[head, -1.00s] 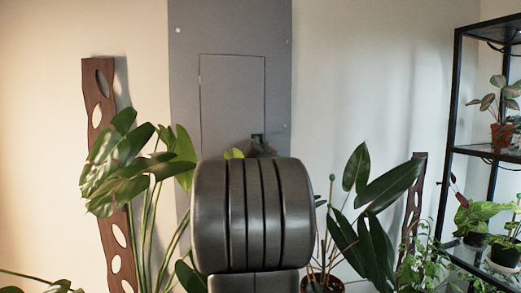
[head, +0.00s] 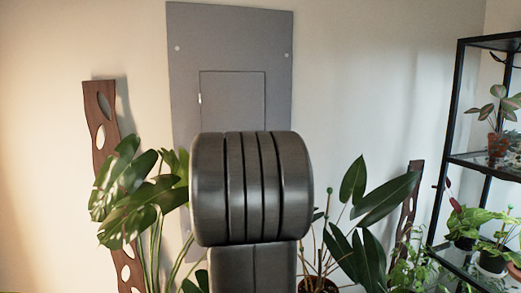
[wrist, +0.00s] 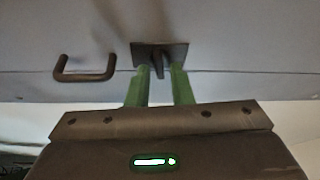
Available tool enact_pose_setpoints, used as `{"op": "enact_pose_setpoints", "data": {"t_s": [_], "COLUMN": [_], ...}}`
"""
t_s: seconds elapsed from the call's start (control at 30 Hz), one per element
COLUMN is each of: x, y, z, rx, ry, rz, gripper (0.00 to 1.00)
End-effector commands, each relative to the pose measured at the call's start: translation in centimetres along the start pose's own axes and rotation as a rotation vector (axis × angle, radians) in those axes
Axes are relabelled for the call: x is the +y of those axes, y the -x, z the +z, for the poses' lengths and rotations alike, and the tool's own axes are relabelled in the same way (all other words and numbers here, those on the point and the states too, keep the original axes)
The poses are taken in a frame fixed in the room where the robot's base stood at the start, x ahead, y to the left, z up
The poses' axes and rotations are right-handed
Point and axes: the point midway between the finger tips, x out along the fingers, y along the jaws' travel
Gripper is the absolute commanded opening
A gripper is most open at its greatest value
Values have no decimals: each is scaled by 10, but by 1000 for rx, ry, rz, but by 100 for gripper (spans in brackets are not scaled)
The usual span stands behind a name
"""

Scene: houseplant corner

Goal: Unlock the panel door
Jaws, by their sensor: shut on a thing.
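The grey panel door (head: 232,98) is set in a taller grey panel (head: 182,90) on the wall and looks closed in the head view. My arm hides its lower part there, along with the gripper. In the wrist view, a dark latch (wrist: 158,62) with a small turn piece on a square plate sits near the door's edge. My gripper (wrist: 159,74) has its two green fingers on either side of the turn piece and is shut on it. A dark bar handle (wrist: 84,74) is to the left, apart from the fingers.
A leafy plant (head: 135,195) stands left of the panel and another plant (head: 365,210) stands to the right. A wooden slat with holes (head: 100,130) leans at the left. A black shelf rack (head: 447,150) with potted plants is at the right.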

Motion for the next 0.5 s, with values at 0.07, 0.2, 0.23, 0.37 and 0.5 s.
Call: {"op": "enact_pose_setpoints", "data": {"t_s": [0.07, 0.2, 0.23, 0.37, 0.5], "x": [-5, -3, -3, -2, -1], "y": [0, 0, 0, 0, 0], "z": [-1, -1, -1, -1, -1], "rx": [2, 2, 2, 2, 2], "ry": [-38, -89, -96, -123, -134], "rz": [15, 36, 39, 49, 54], "gripper": [0, 0, 0, 0, 0]}}
